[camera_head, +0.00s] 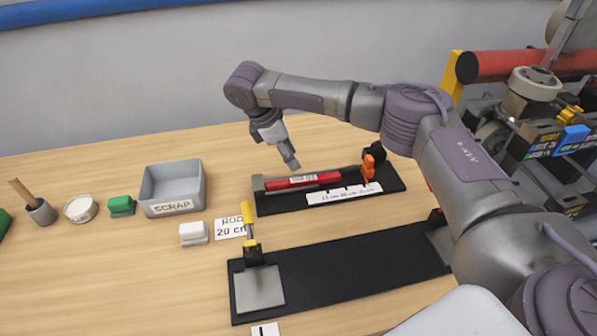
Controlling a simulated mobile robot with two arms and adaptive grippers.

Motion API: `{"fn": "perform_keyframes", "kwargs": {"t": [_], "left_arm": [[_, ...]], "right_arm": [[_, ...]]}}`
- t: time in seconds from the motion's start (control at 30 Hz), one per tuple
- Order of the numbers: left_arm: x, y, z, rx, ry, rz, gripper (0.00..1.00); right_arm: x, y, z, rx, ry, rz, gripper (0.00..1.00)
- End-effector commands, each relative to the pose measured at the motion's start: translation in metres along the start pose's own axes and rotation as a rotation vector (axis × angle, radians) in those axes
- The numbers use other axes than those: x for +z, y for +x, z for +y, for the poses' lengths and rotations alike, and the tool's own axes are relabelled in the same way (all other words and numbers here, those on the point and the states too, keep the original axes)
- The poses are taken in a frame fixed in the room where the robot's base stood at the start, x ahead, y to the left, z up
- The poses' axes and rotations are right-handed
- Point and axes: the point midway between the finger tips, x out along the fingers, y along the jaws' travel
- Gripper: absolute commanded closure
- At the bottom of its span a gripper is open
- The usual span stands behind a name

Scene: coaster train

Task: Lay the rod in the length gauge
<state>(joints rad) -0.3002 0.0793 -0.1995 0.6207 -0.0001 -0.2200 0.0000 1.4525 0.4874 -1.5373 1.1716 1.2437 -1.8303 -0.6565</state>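The red rod (325,179) with a white label lies lengthwise in the length gauge (272,207), a black base with a grey back rail, a white scale strip and an orange stop (369,168) near its right end. The rod's left end is close to the gauge's left end; I cannot tell if it touches there. My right gripper (292,163) points down just above and behind the rod's left half, apparently apart from it. Its fingers show nearly edge-on, so their opening is unclear. My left gripper is not in view.
A black plate (350,277) with a yellow-handled clamp (248,225) lies in front of the gauge. A grey scrap bin (172,207), a green block (121,206) and a white block (193,234) stand left. A machine with a red roll (510,65) stands right.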

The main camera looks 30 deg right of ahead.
Motion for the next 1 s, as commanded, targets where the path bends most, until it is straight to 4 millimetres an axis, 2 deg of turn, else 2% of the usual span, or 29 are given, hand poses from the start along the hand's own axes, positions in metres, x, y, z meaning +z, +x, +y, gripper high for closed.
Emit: {"fn": "perform_keyframes", "kwargs": {"t": [0.1,0.3,0.87,1.0], "left_arm": [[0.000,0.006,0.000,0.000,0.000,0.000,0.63],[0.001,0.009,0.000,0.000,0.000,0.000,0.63],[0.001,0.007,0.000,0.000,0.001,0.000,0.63],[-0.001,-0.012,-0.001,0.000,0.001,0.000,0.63]], "right_arm": [[-0.001,-0.022,0.001,0.002,0.000,0.001,0.53],[0.000,-0.044,0.001,0.002,0.000,0.000,0.53],[0.001,-0.049,0.001,0.001,0.001,-0.001,0.53],[0.009,-0.067,0.001,0.001,0.001,-0.001,0.53]]}}
